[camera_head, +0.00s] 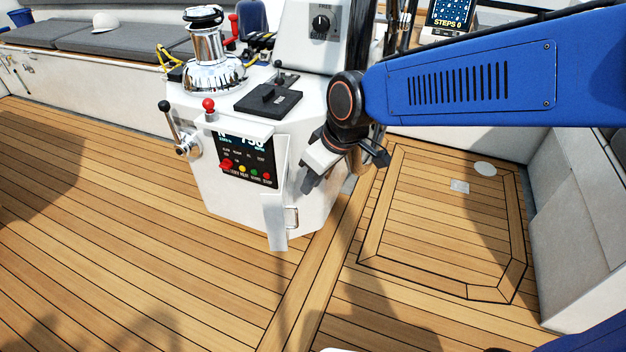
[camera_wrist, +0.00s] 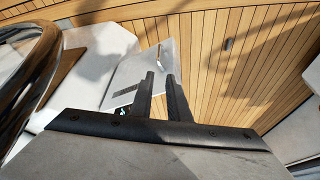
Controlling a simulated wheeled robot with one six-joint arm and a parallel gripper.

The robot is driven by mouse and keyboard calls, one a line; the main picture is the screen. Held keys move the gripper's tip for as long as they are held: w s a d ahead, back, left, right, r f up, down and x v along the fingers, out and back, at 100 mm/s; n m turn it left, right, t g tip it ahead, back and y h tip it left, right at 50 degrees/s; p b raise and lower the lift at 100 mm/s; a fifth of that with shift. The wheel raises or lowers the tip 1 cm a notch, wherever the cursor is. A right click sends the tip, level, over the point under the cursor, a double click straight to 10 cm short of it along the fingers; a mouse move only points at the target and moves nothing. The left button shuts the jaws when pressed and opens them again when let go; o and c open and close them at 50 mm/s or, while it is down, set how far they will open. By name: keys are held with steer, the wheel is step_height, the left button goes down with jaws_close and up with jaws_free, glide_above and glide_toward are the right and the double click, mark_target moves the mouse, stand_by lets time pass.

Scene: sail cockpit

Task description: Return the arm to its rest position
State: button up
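My blue arm (camera_head: 470,85) reaches in from the right, with its dark wrist joint beside the white console (camera_head: 235,195). My gripper (camera_head: 307,186) points down and to the left, just off the console's right side. In the wrist view my gripper (camera_wrist: 161,76) shows two dark fingers with a narrow gap between them and nothing held. Whether a fingertip touches the console cannot be told. An open white flap (camera_head: 274,208) stands by the control panel (camera_head: 247,158); the flap also shows beyond the fingers in the wrist view (camera_wrist: 146,72).
A chrome winch (camera_head: 213,62), a red-knobbed lever (camera_head: 209,106) and a side lever (camera_head: 180,135) stick out from the console. A dark curved rim (camera_wrist: 38,75) is close at left in the wrist view. Teak floor (camera_head: 130,230) lies clear; a pale bench (camera_head: 580,230) bounds the right.

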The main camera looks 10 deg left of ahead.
steer(key=shift+d, duration=0.1)
stand_by(0.3)
steer(key=d+r+m+t+h, duration=0.1)
steer(key=d+r+m, duration=0.15)
steer(key=d, duration=0.75)
steer(key=d+r+m+t, duration=0.1)
steer(key=d+m, duration=0.2)
steer(key=d, duration=0.7)
steer(key=s+d+f+m+h, duration=0.1)
steer(key=s+d+m, duration=0.2)
steer(key=s+d, duration=0.3)
steer(key=s+d+f+m+h, duration=0.1)
steer(key=s+d, duration=0.5)
steer(key=d, duration=0.6)
steer(key=m+h, duration=0.1)
steer(key=m, duration=0.1)
steer(key=shift+s+m+t, duration=0.25)
steer(key=shift+m+t, duration=0.05)
steer(key=shift+m, duration=0.05)
